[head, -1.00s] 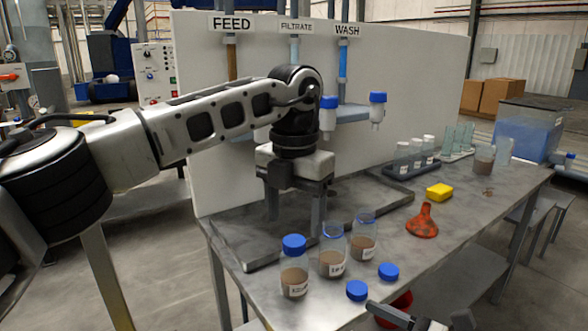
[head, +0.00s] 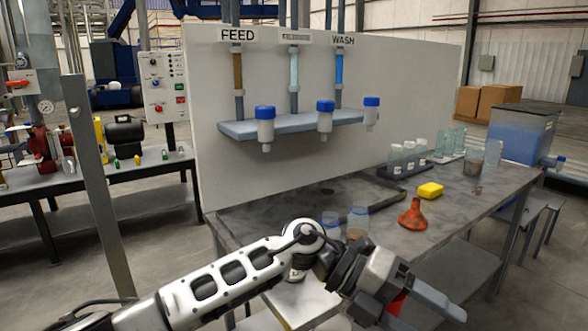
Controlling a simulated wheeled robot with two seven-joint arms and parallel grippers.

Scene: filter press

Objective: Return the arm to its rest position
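My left arm comes in from the lower left and lies low across the front of the table (head: 440,236). Its gripper (head: 428,312) is at the bottom right, beyond the near table edge, tilted down to the right. Its two grey fingers look apart, with part of a red object (head: 397,303) showing between them. I see nothing held. My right gripper is not in view.
Two open bottles (head: 331,222) (head: 357,220) stand just behind my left arm, partly hidden by it. Blue-capped bottles (head: 265,128) hang at the shelf (head: 290,126).

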